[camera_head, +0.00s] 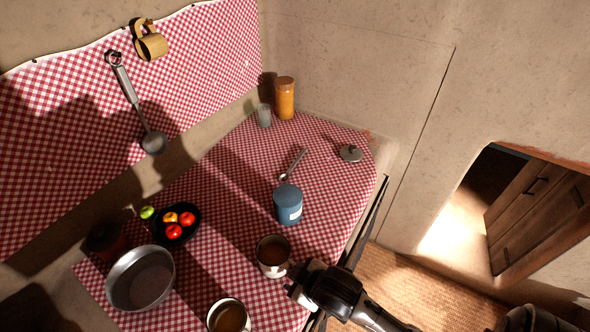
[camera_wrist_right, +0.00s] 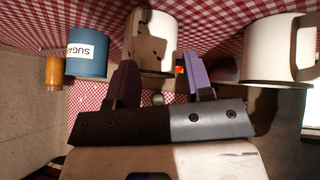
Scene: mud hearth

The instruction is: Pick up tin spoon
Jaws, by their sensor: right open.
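The tin spoon (camera_head: 293,164) lies on the red checked cloth, its lower end close behind the blue sugar tin (camera_head: 288,205). I cannot make the spoon out in the right wrist view. My right gripper (camera_head: 296,282) is at the table's front edge, beside a mug with dark contents (camera_head: 273,255) and well short of the spoon. In the right wrist view its two purple fingers (camera_wrist_right: 161,78) are apart, with nothing held between them. A white mug (camera_wrist_right: 151,40) is just beyond them. My left gripper does not show.
A second mug (camera_head: 228,316), a metal bowl (camera_head: 141,278) and a black fruit plate (camera_head: 177,224) stand at the left. A lid (camera_head: 350,153), an orange jar (camera_head: 285,98) and a glass (camera_head: 264,116) are at the back. A ladle (camera_head: 137,103) hangs on the wall.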

